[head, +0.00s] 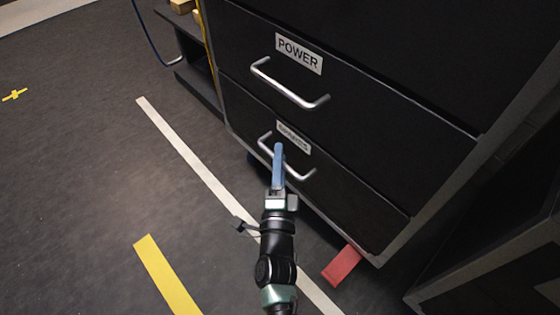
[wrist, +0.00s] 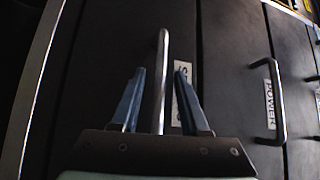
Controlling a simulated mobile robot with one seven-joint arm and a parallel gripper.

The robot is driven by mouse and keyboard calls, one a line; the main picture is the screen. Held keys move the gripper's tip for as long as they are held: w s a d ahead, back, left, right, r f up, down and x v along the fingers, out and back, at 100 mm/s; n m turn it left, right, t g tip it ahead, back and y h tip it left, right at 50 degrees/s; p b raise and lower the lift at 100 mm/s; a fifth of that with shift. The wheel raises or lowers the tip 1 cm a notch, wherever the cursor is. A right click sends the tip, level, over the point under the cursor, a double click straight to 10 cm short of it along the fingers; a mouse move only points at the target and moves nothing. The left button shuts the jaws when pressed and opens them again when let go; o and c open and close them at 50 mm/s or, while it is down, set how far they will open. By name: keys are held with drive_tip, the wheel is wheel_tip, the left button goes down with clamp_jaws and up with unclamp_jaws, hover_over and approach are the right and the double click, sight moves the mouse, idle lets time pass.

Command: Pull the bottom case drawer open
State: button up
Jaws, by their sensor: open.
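The bottom drawer (head: 355,198) of the black case looks closed, its front flush with the case. Its silver bar handle (head: 303,176) sits below a white label that is too blurred to read in full. My gripper (head: 278,150) is at this handle and covers part of it in the head view. In the wrist view the handle (wrist: 163,45) runs between the two blue fingers, which stand open on either side of it. I cannot tell whether either finger touches the bar.
The drawer above, labelled POWER (head: 299,54), has its own silver handle (head: 290,88) and looks closed. A red block (head: 342,267) sits on the floor by the case's lower right corner. Another dark cabinet stands at right. The striped floor at left is clear.

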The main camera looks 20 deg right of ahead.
clamp_jaws()
idle(1.4)
